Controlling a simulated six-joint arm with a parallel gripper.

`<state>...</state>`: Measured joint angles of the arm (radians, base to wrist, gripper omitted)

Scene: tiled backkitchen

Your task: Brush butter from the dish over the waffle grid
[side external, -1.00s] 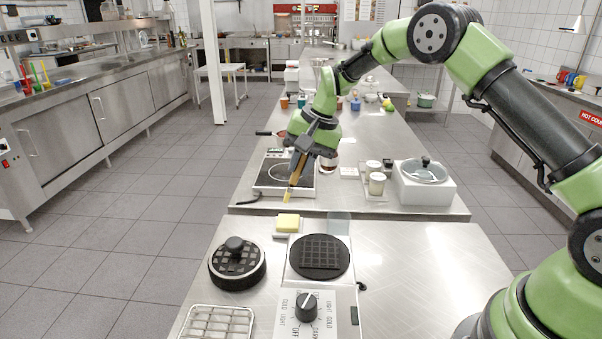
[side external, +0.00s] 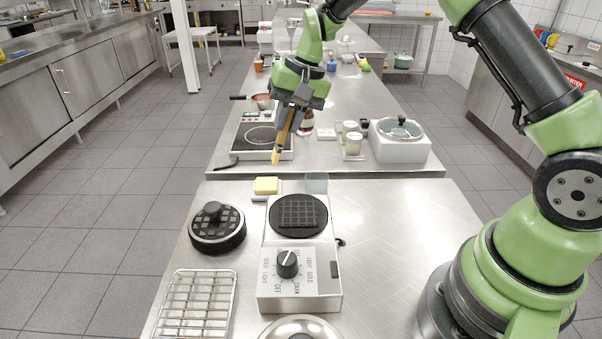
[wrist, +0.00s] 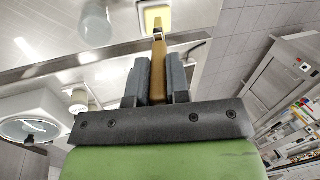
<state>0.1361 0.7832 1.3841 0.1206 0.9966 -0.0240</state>
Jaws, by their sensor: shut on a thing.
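My gripper (side external: 291,117) is shut on a brush (side external: 284,137) with a wooden handle and a pale yellow tip. The brush points down, its tip in the air above the far part of the near table. A yellow square block in a shallow pale dish (side external: 265,186), probably the butter, lies below and slightly left of the tip. In the wrist view the brush (wrist: 159,72) reaches up towards this yellow square (wrist: 156,17); whether they touch cannot be told there. The dark round waffle grid (side external: 299,214) lies nearer the camera on its iron (side external: 300,285).
A black round lid-like grid (side external: 216,229) stands left of the iron, with a wire rack (side external: 198,302) in front. A clear cup (side external: 317,183) stands behind the waffle grid. A hotplate (side external: 262,138) and jars (side external: 354,143) occupy the far table.

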